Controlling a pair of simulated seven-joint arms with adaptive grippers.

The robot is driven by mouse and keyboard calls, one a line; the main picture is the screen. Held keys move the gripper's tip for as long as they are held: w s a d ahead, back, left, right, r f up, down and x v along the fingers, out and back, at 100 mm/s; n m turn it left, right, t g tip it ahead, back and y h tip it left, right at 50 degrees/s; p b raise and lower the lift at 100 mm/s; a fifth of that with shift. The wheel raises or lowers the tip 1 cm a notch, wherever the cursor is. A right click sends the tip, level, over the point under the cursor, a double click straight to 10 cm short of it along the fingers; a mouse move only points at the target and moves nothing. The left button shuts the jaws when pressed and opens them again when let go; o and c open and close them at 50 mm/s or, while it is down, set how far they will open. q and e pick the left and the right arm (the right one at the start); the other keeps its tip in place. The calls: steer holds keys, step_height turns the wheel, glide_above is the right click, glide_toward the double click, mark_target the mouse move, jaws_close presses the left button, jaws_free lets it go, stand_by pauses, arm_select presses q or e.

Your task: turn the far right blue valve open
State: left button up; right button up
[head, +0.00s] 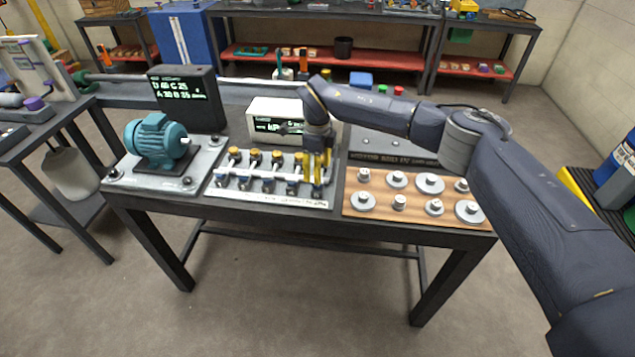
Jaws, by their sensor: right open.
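The valve board (270,196) is a pale plate on the workbench, with a white pipe running across it. Yellow-topped fittings (254,155) stand along its back, and several small blue valves (268,186) line its front. My right gripper (318,189) reaches down over the board's right end, fingers pointing downward and open. Its yellow and dark fingers cover the far right valve, which I cannot make out clearly. I cannot tell whether the fingers touch it. My left gripper is not in view.
A teal motor (155,141) stands on a grey plate to the left. A dark display (187,97) and a white meter box (270,119) stand behind the board. A wooden board (380,208) with several metal discs lies close on the right, below my right arm.

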steer(key=shift+f, duration=2.6)
steer(key=shift+c, duration=0.2)
jaws_close()
